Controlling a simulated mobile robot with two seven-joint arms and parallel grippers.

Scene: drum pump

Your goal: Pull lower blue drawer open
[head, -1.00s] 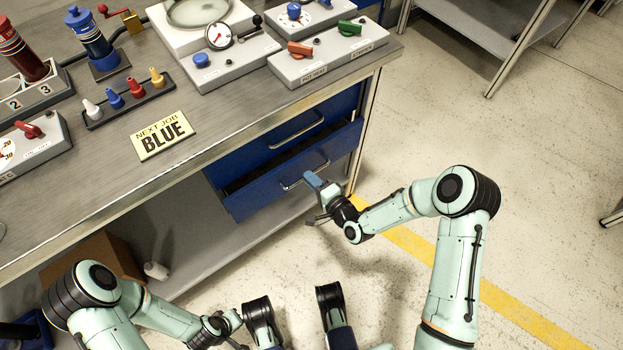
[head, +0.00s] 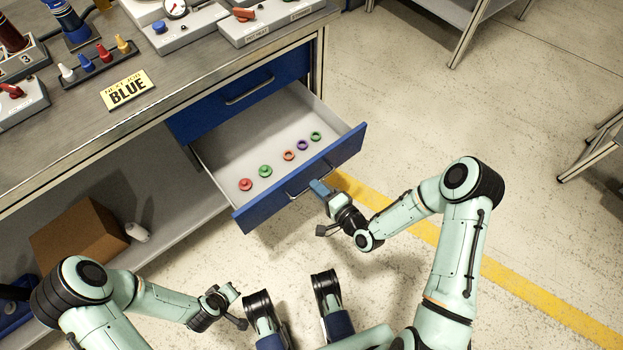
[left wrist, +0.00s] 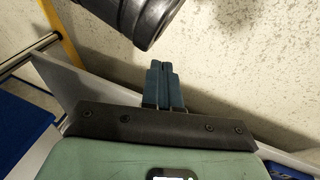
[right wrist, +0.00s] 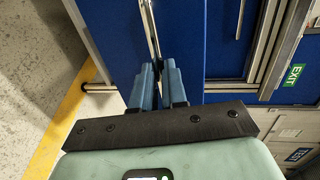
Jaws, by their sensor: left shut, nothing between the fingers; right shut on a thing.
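The lower blue drawer (head: 345,152) stands pulled well out from under the bench in the head view. Its inside is pale, and several small coloured ring-like parts (head: 289,155) lie in it. My right gripper (head: 318,186) is at the drawer's handle (head: 296,193) on the front face. In the right wrist view the blue fingers (right wrist: 158,75) are shut on the metal handle bar (right wrist: 149,25). The upper blue drawer (head: 222,108) is shut. My left gripper (head: 234,292) is low at the front, away from the drawer; its fingers (left wrist: 163,80) are shut and empty.
The bench top (head: 190,75) carries a yellow "NEXT JOB BLUE" sign (head: 127,90), coloured nozzles (head: 97,62) and control boxes. A cardboard box (head: 78,240) and a white bottle (head: 138,232) are on the lower shelf. The floor (head: 420,110) to the right is open.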

